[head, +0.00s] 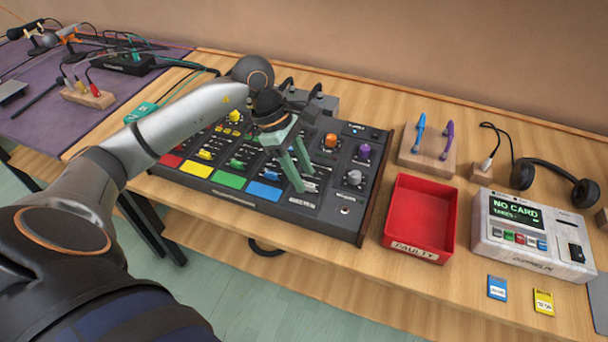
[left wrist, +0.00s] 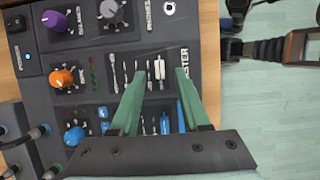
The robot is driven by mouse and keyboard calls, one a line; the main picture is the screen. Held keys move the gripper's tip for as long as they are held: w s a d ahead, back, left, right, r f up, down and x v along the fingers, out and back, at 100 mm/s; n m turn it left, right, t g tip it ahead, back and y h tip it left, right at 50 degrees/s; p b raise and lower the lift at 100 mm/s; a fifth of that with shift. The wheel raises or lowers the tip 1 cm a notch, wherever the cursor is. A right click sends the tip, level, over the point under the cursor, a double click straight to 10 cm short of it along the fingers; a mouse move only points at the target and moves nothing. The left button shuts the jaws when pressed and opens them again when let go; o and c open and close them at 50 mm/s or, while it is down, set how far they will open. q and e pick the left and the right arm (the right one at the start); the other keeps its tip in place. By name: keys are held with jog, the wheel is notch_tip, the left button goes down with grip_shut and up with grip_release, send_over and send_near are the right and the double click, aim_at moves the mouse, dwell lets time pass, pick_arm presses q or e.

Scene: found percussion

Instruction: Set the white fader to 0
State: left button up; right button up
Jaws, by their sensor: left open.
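The mixer (head: 235,197) is a dark console with knobs, coloured faders and coloured pads. In the left wrist view, the white fader (left wrist: 159,69) is a small white cap beside the word MASTER. My left gripper (head: 304,185) has two green fingers pointing down at the mixer's right part. In the left wrist view its fingers are open, with the white cap between their tips and a gap on either side. I cannot tell whether the fingertips touch the panel. In the head view the fingers partly cover the fader area. My right gripper is not in view.
A red tray (head: 415,254) stands right of the mixer. Further right are a card device (head: 530,243), headphones (head: 541,168) and two small cards. Orange (left wrist: 62,78), purple and grey knobs stand near the white fader. A blue fader (left wrist: 165,123) sits close by.

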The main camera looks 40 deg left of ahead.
pick_arm(q)
jog(key=shift+d+f, duration=0.25)
jog(key=shift+f, duration=0.45)
jog(key=shift+w, duration=0.1)
grip_shut()
dwell(0.9)
